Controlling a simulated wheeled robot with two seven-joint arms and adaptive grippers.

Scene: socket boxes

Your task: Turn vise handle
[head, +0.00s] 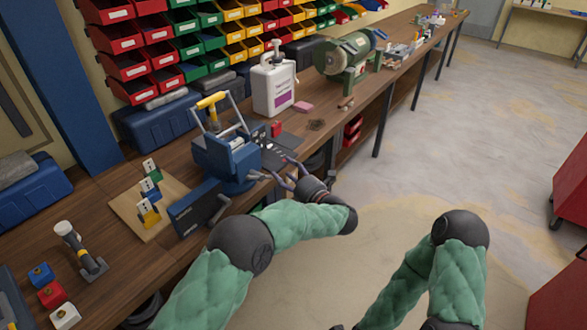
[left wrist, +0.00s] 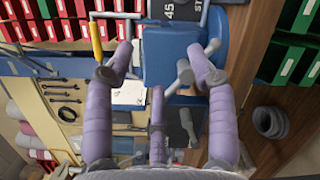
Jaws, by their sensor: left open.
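The blue vise (head: 228,160) stands at the front edge of the wooden bench in the head view. Its body also fills the upper middle of the left wrist view (left wrist: 170,58). A grey metal handle bar (head: 260,176) sticks out from its front; in the left wrist view the bar (left wrist: 186,77) with rounded ends lies between the purple fingers. My left gripper (head: 279,173) is beside the vise's front, with its fingers spread and open around the handle area. Whether any finger touches the bar, I cannot tell. My right gripper is out of view.
A white jug (head: 272,82) and a green bench grinder (head: 345,62) stand beyond the vise.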

